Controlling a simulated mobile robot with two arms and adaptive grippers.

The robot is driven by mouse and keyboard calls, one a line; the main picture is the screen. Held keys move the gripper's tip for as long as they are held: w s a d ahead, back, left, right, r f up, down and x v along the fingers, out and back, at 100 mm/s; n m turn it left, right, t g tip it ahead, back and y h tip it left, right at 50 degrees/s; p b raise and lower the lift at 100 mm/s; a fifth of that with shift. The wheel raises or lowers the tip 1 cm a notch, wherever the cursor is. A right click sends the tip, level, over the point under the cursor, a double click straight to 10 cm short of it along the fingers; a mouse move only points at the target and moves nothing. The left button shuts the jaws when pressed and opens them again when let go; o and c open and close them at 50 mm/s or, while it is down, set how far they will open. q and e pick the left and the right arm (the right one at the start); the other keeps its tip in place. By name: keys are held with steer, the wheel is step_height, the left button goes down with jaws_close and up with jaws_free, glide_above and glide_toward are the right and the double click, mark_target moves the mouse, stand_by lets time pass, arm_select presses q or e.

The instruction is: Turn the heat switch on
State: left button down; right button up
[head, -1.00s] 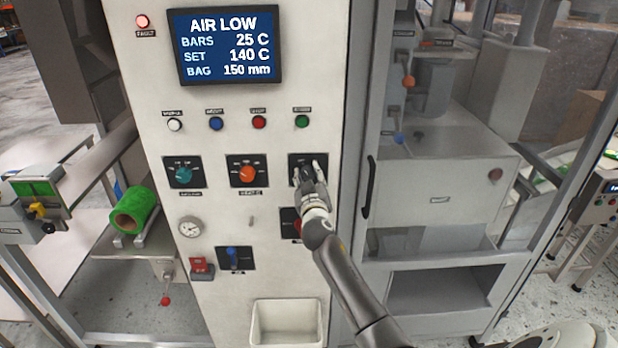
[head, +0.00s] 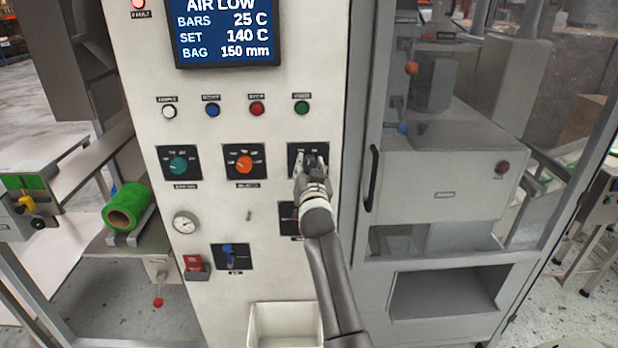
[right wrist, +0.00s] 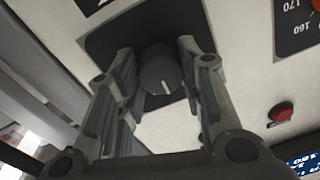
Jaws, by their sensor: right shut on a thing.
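A dark rotary switch knob (head: 311,158) sits on a black plate (head: 295,149) at the right of the panel's row of knobs. Its label is too small to read. In the right wrist view the round knob (right wrist: 162,76) shows a white pointer line, aimed toward the bottom of that picture. My right gripper (head: 312,165) is at the knob, shut on it, with one finger on each side, and partly covers it. The fingers also show in the right wrist view (right wrist: 158,60). My left gripper is not in view.
A teal knob (head: 179,166) and an orange knob (head: 244,164) are to the left, below several push buttons. The display (head: 228,33) reads AIR LOW. A door handle (head: 372,178) stands out at right.

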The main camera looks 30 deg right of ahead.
mark_target(309, 126)
steer(key=m+b, duration=0.1)
steer(key=m, duration=0.1)
steer(key=shift+f+m, duration=0.15)
steer(key=shift+m, duration=0.25)
steer(key=shift+m+b, duration=0.55)
steer(key=shift+m, duration=0.75)
steer(key=o, duration=1.1)
steer(key=shift+c, duration=0.2)
step_height(309, 126, up, 9)
steer(key=shift+r, duration=0.15)
steer(key=shift+a+r, duration=0.25)
steer(key=shift+r, duration=0.25)
steer(key=shift+d, duration=0.3)
